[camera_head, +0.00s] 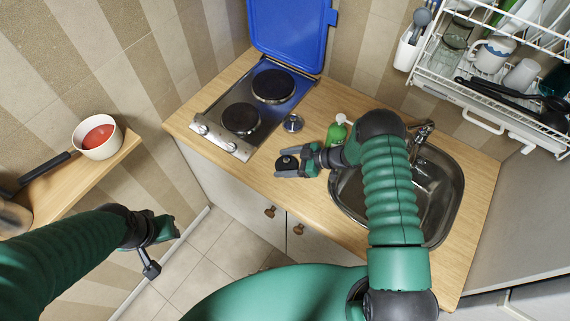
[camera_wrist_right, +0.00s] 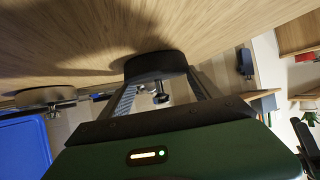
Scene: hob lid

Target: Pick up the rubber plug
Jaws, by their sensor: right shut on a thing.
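The rubber plug (camera_head: 287,162) is a dark round disc over the wooden counter, left of the sink. My right gripper (camera_head: 290,167) is shut on it, with one finger on each side. In the right wrist view the black plug (camera_wrist_right: 155,66) sits between the two fingers, with a small metal fitting showing at its middle. It is close to the wooden surface; I cannot tell whether it touches. My left gripper (camera_head: 158,250) is open and empty, low at the left, away from the counter.
A small metal round piece (camera_head: 293,123) stands on the counter (camera_head: 258,178) by the hob (camera_head: 226,121), whose blue lid (camera_head: 290,32) is raised. A green bottle (camera_head: 337,132) and the sink (camera_head: 437,205) are near my right arm. A dish rack (camera_head: 480,80) hangs at the upper right.

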